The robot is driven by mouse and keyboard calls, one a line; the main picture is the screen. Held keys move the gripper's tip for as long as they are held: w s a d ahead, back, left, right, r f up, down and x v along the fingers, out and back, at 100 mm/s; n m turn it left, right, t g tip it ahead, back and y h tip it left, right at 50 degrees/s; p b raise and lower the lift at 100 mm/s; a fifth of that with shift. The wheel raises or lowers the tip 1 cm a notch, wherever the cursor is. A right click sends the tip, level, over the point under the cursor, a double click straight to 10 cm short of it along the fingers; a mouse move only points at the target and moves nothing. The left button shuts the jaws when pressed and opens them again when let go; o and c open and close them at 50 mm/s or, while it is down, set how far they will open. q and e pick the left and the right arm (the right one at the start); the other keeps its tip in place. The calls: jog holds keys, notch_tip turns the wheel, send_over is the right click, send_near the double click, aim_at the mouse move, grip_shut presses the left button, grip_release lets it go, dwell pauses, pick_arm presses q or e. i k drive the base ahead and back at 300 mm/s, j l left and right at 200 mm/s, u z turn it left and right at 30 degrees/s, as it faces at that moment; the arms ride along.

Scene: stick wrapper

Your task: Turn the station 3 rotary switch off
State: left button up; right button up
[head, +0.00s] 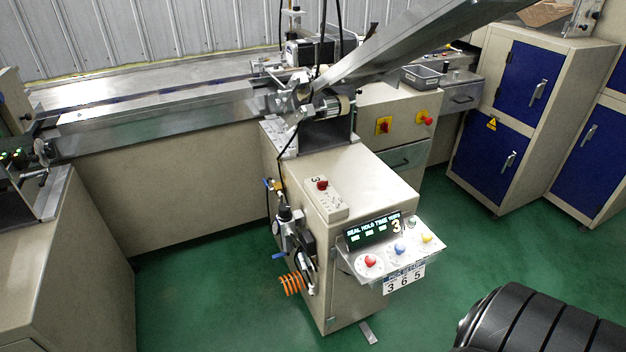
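A beige machine cabinet (345,190) stands in the middle of the head view. On its top lies a small pale switch box (327,200) with a "3" label and a red knob (322,185). A sloped panel at its front has a display (372,232) reading "SEAL HOLD TIME" with a "3" beside it. Below the display are a red knob (370,261), a blue knob (399,249) and a yellow knob (427,237). The knobs' on or off positions are too small to read.
An orange coiled hose (292,284) and valves hang on the left side. Blue-door cabinets (525,82) stand right.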

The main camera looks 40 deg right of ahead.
aim_at(322, 185)
jog(key=z, duration=1.3)
